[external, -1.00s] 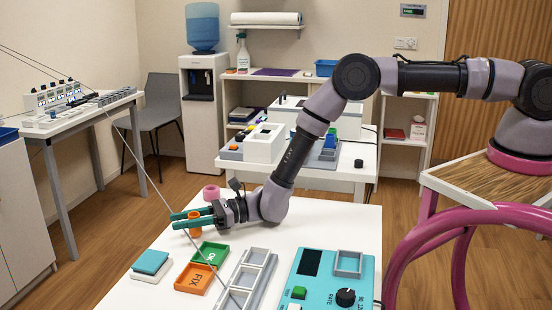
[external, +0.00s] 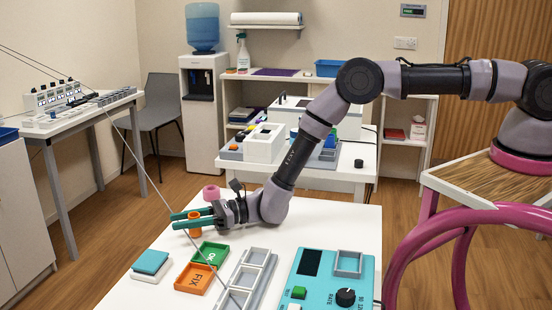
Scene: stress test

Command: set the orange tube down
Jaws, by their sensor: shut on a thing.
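The orange tube (external: 194,228) stands upright between the green fingers of my gripper (external: 190,218), near the far left part of the white table (external: 330,222). The gripper is shut on the tube and lies nearly level, pointing left. The tube's middle is partly hidden by the near finger. Its lower end is at or very close to the table top; I cannot tell whether it touches.
A pink ring-shaped piece (external: 211,193) is just behind the gripper. In front are a green OK tray (external: 209,254), an orange FIX tray (external: 195,278), a grey divided rack (external: 247,280) and a teal tester box (external: 331,275). A teal pad (external: 150,263) lies at left.

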